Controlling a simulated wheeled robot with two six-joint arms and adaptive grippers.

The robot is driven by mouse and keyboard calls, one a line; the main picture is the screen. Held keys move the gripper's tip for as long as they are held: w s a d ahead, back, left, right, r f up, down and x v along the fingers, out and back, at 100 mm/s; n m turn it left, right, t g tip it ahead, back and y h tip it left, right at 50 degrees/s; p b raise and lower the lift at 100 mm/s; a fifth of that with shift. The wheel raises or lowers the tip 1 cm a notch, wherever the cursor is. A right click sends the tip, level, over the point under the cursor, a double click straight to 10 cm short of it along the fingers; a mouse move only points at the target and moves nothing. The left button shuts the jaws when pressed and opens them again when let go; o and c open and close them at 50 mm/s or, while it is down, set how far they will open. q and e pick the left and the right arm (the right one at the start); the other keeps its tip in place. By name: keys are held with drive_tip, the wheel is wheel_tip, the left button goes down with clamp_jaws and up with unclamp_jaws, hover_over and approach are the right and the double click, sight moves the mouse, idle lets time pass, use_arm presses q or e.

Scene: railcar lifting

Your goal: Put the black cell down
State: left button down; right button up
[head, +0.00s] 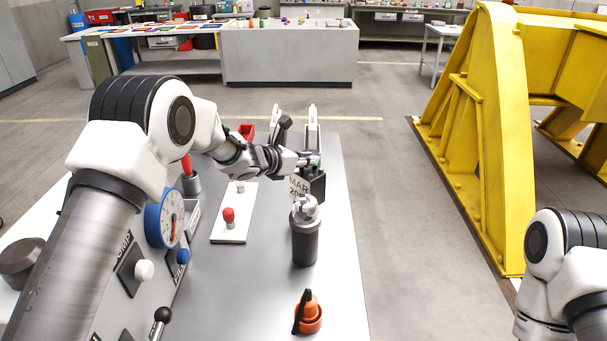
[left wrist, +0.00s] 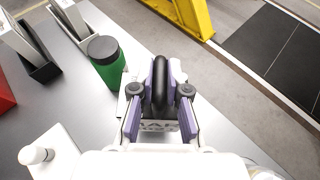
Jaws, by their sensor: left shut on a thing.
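My left gripper (head: 312,161) is over the right part of the grey bench (head: 338,225). It is shut on the black cell (head: 315,187), whose dark body shows just below the fingers. A pale tag marked "MAR" (head: 298,187) shows beside it. In the left wrist view the cell's rounded black top (left wrist: 160,82) sits between the two fingers of my gripper (left wrist: 160,92). I cannot tell whether the cell's underside touches the bench. My right gripper is out of the picture; only that arm shows.
A dark canister with a metallic top (head: 305,240) stands in front of the cell. An orange object (head: 308,313) is nearer. A green cylinder (left wrist: 108,62) stands close beside the gripper. A white plate with a red knob (head: 229,216) lies left. A yellow frame (head: 490,130) stands right, across clear floor.

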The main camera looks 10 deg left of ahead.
sight(300, 181)
use_arm(q)
wheel_tip(300, 181, down, 6)
drive_tip(key=shift+w+f+p, duration=0.1)
drive_tip(key=shift+f+p, duration=0.05)
drive_tip(key=shift+p, duration=0.65)
drive_tip(key=shift+f, duration=0.1)
drive_tip(key=c, duration=1.2)
unclamp_jaws()
drive_tip(key=shift+f, duration=0.15)
drive_tip(key=shift+s+a+b, duration=0.25)
drive_tip(key=shift+s+b, duration=0.05)
drive_tip(key=shift+s, duration=0.05)
drive_tip(key=b+v, duration=0.3)
drive_tip(key=v, duration=0.8)
drive_tip(key=shift+s+r, duration=0.2)
drive_tip(key=shift+r, duration=0.05)
